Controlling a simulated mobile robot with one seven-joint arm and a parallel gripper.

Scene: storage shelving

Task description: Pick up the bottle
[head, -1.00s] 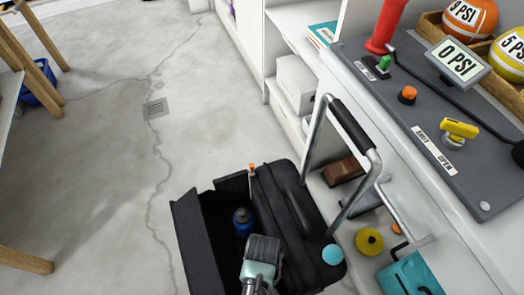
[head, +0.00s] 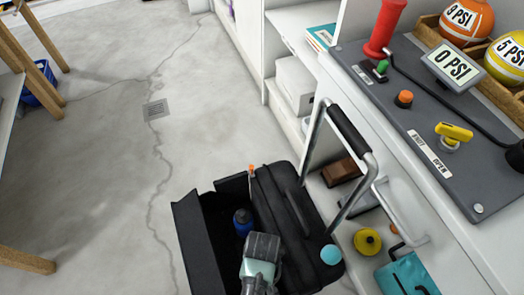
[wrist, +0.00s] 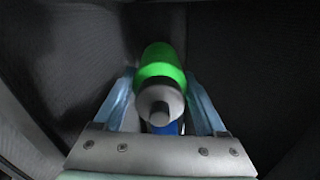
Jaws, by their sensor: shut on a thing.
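My gripper (head: 262,250) reaches down into an open black case on the floor, and its fingers are hidden in the head view. In the wrist view my gripper (wrist: 160,78) is shut on a green bottle (wrist: 160,66) with a grey top, which lies between the two pale blue fingers. A small blue patch shows just under the grey top; I cannot tell what it belongs to. In the head view a blue bottle (head: 243,221) with a dark top is inside the case, just behind my gripper. The green bottle is not visible in the head view.
The black case (head: 187,238) has tall dark walls close around my gripper. A metal-framed handle (head: 347,130) rises at its right, near the white shelving. A grey control panel (head: 400,130) tops the counter.

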